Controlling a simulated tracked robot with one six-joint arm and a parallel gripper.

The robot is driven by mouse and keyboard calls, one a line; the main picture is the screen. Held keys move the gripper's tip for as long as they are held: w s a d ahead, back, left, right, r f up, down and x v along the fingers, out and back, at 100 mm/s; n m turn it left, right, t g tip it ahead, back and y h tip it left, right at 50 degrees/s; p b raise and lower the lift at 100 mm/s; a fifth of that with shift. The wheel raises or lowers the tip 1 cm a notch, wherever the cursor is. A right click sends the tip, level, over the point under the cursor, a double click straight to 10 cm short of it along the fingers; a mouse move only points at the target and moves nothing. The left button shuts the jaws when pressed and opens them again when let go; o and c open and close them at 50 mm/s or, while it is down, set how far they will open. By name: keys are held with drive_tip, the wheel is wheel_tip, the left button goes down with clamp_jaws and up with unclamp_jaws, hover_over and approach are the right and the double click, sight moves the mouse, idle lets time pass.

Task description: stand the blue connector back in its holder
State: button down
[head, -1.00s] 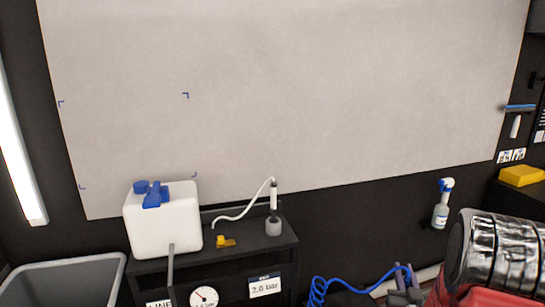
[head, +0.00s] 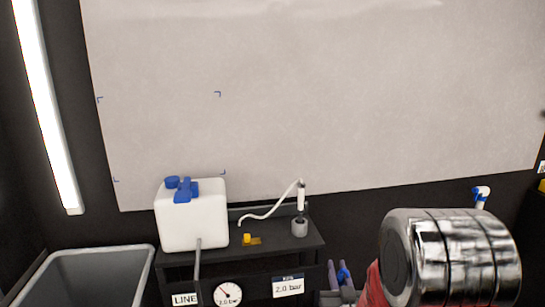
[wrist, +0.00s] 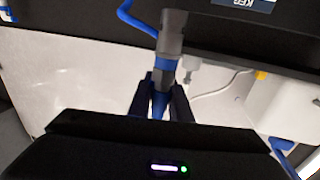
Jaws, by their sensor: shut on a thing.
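My gripper (head: 341,275) is low in the head view, right of the black shelf unit; its tips show at the bottom of the picture. In the wrist view my gripper (wrist: 163,95) is shut on the blue connector (wrist: 165,66). Its blue part sits between the dark fingers and a grey cylindrical part extends beyond them. In the head view only a little blue of the connector (head: 343,272) shows between the fingers. A blue hose runs past the grey part in the wrist view. I cannot make out the connector's holder for certain.
A black shelf unit (head: 316,241) carries a white tank (head: 190,228), a yellow fitting (head: 249,239) and a grey cup (head: 300,228) with a white-hosed nozzle. A pressure gauge (head: 228,293) is on its front. A grey bin (head: 100,262) stands left. A spray bottle (head: 481,194) is partly hidden right.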

drive_tip(key=a, duration=0.3)
drive_tip(key=shift+s+r+y, duration=0.1)
drive_tip(key=shift+s+y, duration=0.1)
drive_tip(key=shift+y, duration=0.1)
drive_tip(key=s+f, duration=0.5)
drive_tip(key=f, duration=0.1)
drive_tip(key=shift+f, duration=0.15)
drive_tip(key=shift+a, duration=0.1)
